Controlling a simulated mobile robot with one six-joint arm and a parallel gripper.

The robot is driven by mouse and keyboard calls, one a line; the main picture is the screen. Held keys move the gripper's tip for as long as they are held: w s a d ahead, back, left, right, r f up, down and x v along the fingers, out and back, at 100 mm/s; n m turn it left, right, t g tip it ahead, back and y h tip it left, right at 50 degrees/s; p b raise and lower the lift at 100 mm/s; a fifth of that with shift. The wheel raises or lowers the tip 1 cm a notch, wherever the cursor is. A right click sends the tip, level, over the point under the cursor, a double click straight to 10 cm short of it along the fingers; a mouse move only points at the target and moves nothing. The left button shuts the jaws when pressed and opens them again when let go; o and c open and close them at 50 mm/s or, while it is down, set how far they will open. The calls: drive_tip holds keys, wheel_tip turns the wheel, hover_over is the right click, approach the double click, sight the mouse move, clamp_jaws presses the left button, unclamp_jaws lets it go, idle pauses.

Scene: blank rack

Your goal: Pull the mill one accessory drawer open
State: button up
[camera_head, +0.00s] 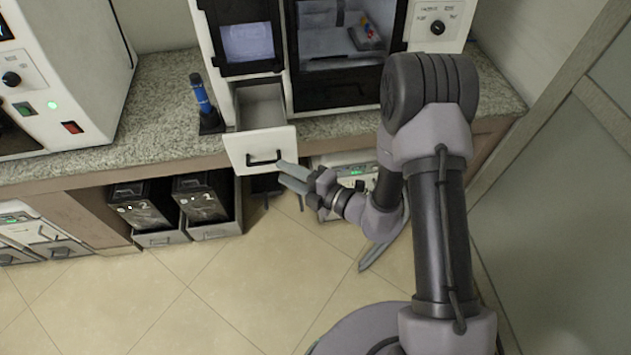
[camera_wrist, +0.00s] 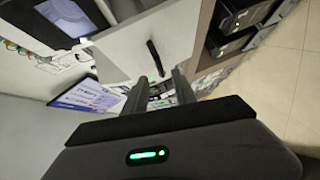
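The white accessory drawer (camera_head: 260,138) stands pulled out of the white mill (camera_head: 243,40), and its empty-looking inside shows from above. Its dark bar handle (camera_head: 265,158) is on the front panel. In the wrist view, the drawer front (camera_wrist: 130,45) and the handle (camera_wrist: 155,58) lie ahead of the fingers. My gripper (camera_head: 281,172) is just right of and in front of the handle. In the wrist view, my gripper (camera_wrist: 160,82) has its two fingers apart with nothing held between them. The handle appears just beyond the fingertips; I cannot tell whether they touch it.
A blue tool in a dark stand (camera_head: 204,103) is on the granite counter (camera_head: 165,115), left of the drawer. Below are dark bins numbered 2 (camera_head: 203,200). A white machine (camera_head: 65,75) stands at the left. The tiled floor (camera_head: 240,275) in front is clear.

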drive_tip(key=p+v, duration=0.1)
drive_tip(key=v, duration=1)
drive_tip(key=shift+p, duration=0.3)
drive_tip(key=shift+d, duration=0.1)
drive_tip(key=s+a+r+n+g+y+b, duration=0.1)
drive_tip(key=s+a+r+n+g, duration=0.15)
drive_tip(key=r+n, duration=0.35)
drive_tip(key=s+a+r+n+g, duration=0.1)
drive_tip(key=s+r+n+g, duration=0.25)
drive_tip(key=n, duration=0.35)
drive_tip(key=s+d+r+n+g+h+b, duration=0.15)
drive_tip(key=s+r+n+g+h, duration=0.45)
drive_tip(key=n, duration=0.7)
drive_tip(key=s+d+r+n+t+h, duration=0.1)
drive_tip(key=d+r+n+t+h, duration=0.1)
drive_tip(key=d+n, duration=0.4)
drive_tip(key=s+d+r+n+t+h, duration=0.1)
drive_tip(key=d+r+n+t+h, duration=0.1)
drive_tip(key=d+n+t+h, duration=0.2)
drive_tip(key=d+n+t, duration=0.2)
drive_tip(key=n+t, duration=0.1)
drive_tip(key=shift+d+r+n+h+b, duration=0.15)
drive_tip(key=shift+r+n+h+b, duration=0.15)
drive_tip(key=shift+r+h+b, duration=0.1)
